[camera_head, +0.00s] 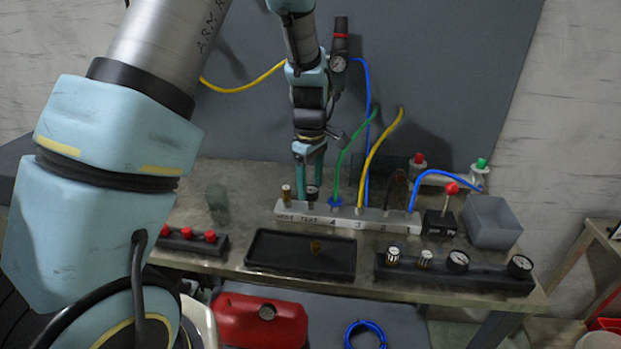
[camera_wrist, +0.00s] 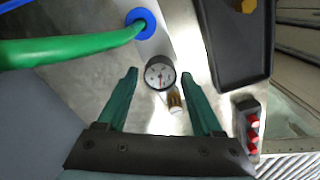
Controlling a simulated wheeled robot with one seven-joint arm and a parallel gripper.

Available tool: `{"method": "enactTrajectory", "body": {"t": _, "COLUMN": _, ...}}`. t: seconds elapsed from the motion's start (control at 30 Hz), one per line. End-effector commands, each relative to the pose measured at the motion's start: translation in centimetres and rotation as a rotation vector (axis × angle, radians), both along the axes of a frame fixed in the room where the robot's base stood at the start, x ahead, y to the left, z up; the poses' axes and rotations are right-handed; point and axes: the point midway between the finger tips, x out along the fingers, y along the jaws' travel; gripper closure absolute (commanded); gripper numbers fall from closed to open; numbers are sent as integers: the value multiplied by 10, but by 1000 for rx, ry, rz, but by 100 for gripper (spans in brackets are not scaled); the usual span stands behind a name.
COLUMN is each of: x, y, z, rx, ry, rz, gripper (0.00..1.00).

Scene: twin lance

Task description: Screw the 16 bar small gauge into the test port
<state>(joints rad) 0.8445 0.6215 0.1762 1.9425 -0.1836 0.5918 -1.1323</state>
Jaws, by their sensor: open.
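A small black-rimmed gauge with a white dial (camera_head: 312,192) stands at the test port of the grey manifold (camera_head: 388,222), above the TEST label. The wrist view shows its dial (camera_wrist: 160,72) too; I cannot read its range, nor tell how far its thread is in. My gripper (camera_head: 309,187) points down over the gauge with its teal fingers open. In the wrist view the gripper (camera_wrist: 157,74) has one finger on each side of the gauge, with gaps visible. The port under the gauge is hidden. A brass fitting (camera_head: 286,194) stands beside it at VENT.
A black tray (camera_head: 270,265) with a small brass piece (camera_head: 316,247) lies in front. A black rack (camera_head: 480,284) at right holds several gauges and fittings. A green hose (camera_head: 348,160) and a yellow hose (camera_head: 384,145) rise close to my gripper. A rack with red caps (camera_head: 188,236) is left.

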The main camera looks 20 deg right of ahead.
Motion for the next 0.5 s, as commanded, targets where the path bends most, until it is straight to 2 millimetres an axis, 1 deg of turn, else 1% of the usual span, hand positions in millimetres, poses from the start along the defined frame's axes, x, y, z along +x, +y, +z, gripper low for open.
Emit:
{"method": "enactTrajectory", "body": {"t": 0.03, "x": -1, "y": 0, "z": 5, "rx": 4, "ry": 1, "rz": 88, "gripper": 32}}
{"method": "enactTrajectory", "body": {"t": 0.17, "x": -1, "y": 0, "z": 8, "rx": 4, "ry": 1, "rz": 360, "gripper": 32}}
{"method": "enactTrajectory", "body": {"t": 0.3, "x": -1, "y": 0, "z": 0, "rx": 1, "ry": -1, "rz": 650, "gripper": 32}}
{"method": "enactTrajectory", "body": {"t": 0.5, "x": -1, "y": 0, "z": -1, "rx": 1, "ry": -1, "rz": 1038, "gripper": 32}}
